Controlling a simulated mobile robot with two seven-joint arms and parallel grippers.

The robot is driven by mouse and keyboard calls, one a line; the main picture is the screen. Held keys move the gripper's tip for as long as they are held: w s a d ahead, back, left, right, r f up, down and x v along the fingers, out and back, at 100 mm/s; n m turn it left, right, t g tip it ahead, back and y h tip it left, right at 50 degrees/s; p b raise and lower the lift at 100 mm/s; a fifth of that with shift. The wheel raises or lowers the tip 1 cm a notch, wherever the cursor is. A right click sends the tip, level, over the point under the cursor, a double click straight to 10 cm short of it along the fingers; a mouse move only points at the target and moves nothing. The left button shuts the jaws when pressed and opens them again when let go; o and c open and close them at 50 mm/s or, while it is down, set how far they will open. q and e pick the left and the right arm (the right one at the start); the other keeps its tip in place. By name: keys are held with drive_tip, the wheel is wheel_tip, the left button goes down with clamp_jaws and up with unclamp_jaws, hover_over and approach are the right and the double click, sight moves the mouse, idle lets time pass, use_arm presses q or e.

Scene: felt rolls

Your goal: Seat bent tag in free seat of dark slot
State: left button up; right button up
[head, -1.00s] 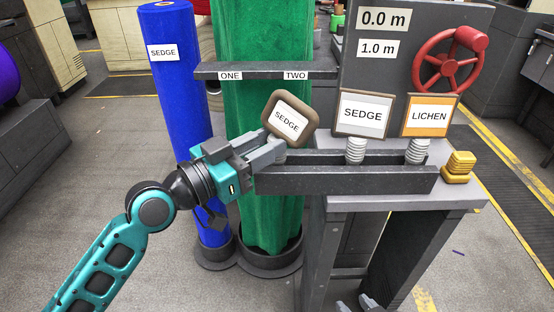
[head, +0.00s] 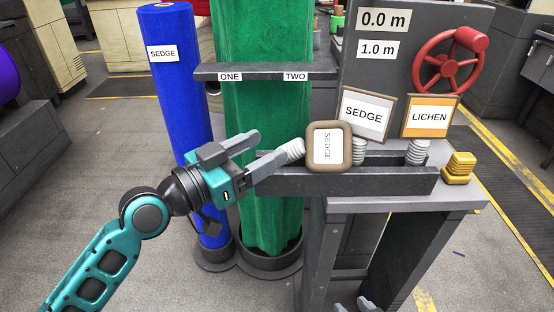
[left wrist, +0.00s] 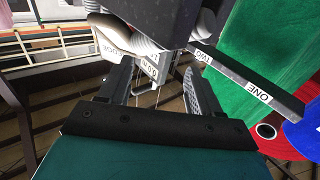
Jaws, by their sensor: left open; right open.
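The bent tag is the brown rounded SEDGE tag (head: 344,148) with a white ribbed stem. It lies on its side over the dark slot (head: 375,183), its text turned sideways and its stem pointing left. My left gripper (head: 271,156) is open at the slot's left end, with the stem end near its fingertips; contact is unclear. Its open fingers also show in the left wrist view (left wrist: 157,80). A squarer SEDGE tag (head: 366,112) leans right behind the bent tag. The LICHEN tag (head: 429,116) stands upright at the right. What appear to be my right gripper's open fingertips (head: 358,303) show low in the head view.
The slot sits on a grey bench (head: 462,194) with a yellow stepped block (head: 459,168) at its right. A red handwheel (head: 450,58) is behind.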

use_arm(q)
drive_tip(key=b+v, duration=0.3)
drive_tip(key=v, duration=0.9)
drive_tip(key=s+a+f+n+y, duration=0.1)
drive_tip(key=s+f+n+y, duration=0.15)
drive_tip(key=f, duration=0.65)
drive_tip(key=s+f+n+y, duration=0.2)
drive_tip(key=f+y, duration=0.2)
drive_tip(key=f, duration=0.5)
drive_tip(key=s+a+f+n+y, duration=0.1)
drive_tip(key=s+f+n+y, duration=0.2)
drive_tip(key=f, duration=0.7)
drive_tip(key=s+a+r+y+p, duration=0.1)
drive_tip(key=a+r+y+p, duration=0.1)
drive_tip(key=r+p, duration=1)
drive_tip(key=a+p, duration=0.1)
drive_tip(key=p, duration=0.4)
drive_tip(key=shift+a+g+y+p, duration=0.15)
drive_tip(key=shift+g+y+p, duration=0.2)
drive_tip(key=shift+g, duration=0.05)
use_arm(e)
drive_tip(key=s+d+r, duration=0.1)
drive_tip(key=d+r, duration=0.2)
drive_tip(key=r, duration=0.7)
drive_tip(key=shift+r+h, duration=0.3)
drive_tip(key=shift+h, duration=0.1)
drive_tip(key=shift+s, duration=0.1)
drive_tip(key=shift+a, duration=0.1)
